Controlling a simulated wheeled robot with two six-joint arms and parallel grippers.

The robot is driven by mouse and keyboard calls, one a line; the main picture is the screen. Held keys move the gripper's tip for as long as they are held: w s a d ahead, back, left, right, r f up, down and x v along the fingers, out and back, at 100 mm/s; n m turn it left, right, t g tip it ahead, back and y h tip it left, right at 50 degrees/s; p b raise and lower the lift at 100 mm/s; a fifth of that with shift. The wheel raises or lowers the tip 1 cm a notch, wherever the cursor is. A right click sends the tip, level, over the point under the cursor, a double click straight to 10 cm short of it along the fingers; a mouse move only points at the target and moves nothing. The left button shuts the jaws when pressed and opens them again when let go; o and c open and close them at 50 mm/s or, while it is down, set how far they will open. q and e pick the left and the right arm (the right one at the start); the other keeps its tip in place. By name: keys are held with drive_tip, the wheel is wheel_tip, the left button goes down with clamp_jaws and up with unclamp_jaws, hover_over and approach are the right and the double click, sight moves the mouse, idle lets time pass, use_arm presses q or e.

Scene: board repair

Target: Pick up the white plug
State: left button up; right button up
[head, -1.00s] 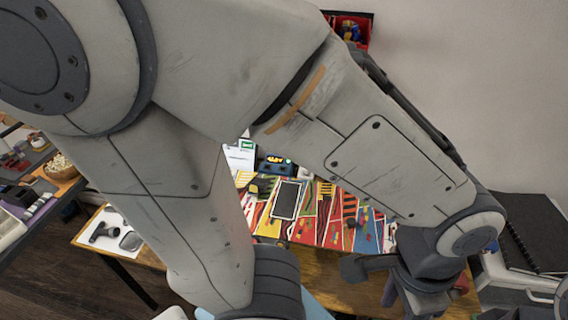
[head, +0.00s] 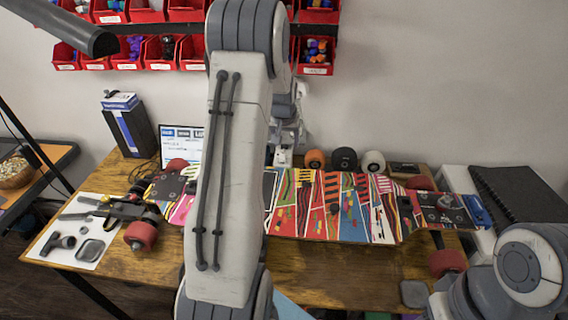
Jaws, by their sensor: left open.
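I cannot make out for sure which thing is the white plug. A whitish round piece (head: 373,162) stands at the back of the workbench, right of a black round piece (head: 344,160) and an orange one (head: 315,160). My left gripper (head: 286,150) points down behind the skateboard, left of the orange piece. It is open, and my own forearm hides part of it. A small pale shape shows at its fingertips, too small to tell apart from the gripper. My right gripper is out of view.
A colourful skateboard (head: 335,205) lies across the workbench (head: 340,265). Red bins (head: 317,57) hang on the wall above. A dark box (head: 130,130) and a white card stand at the back left. A dark lamp-like bar (head: 60,25) reaches in at the upper left.

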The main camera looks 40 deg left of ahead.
use_arm(q)
hover_over(282, 155)
drive_tip(key=s+d, duration=0.2)
drive_tip(key=s, duration=0.1)
wheel_tip(282, 155, down, 5)
drive_tip(key=p+x, duration=0.1)
drive_tip(key=x, duration=0.2)
drive_tip(key=p+x, duration=0.1)
drive_tip(key=shift+w+a+f+p, duration=0.2)
drive_tip(key=shift+w+a+p, duration=0.1)
drive_tip(key=shift+w+a, duration=0.2)
drive_tip(key=shift+w+f, duration=0.15)
drive_tip(key=shift+f, duration=0.25)
clamp_jaws()
